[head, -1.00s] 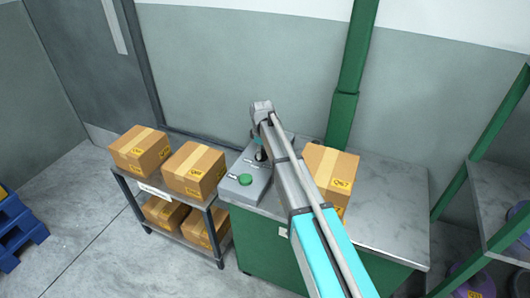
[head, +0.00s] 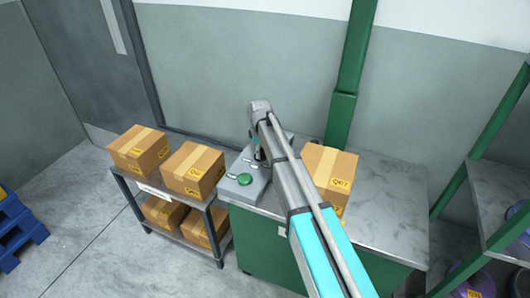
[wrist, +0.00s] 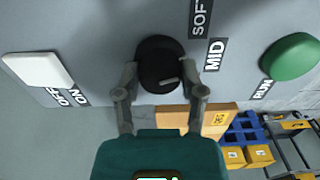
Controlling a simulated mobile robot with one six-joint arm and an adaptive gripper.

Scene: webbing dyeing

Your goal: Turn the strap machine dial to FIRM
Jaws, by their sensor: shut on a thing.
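The dial (wrist: 158,58) is a round black knob on the grey face of the strap machine (wrist: 110,25) in the wrist view. My gripper (wrist: 162,72) is shut on the dial, one finger on each side. A short pale mark shows on the dial's lower right part. The labels SOFT (wrist: 200,16) and MID (wrist: 214,54) lie to its right; no FIRM label is visible. In the head view the strap machine (head: 232,192) stands on the bench's left end, and my arm hides the dial.
A green RUN button (wrist: 290,57) and a white OFF/ON switch (wrist: 38,69) flank the dial. A cardboard box (head: 328,170) stands on the bench (head: 385,205) right of the machine. Boxes fill a cart (head: 160,190) at left. The bench's right part is clear.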

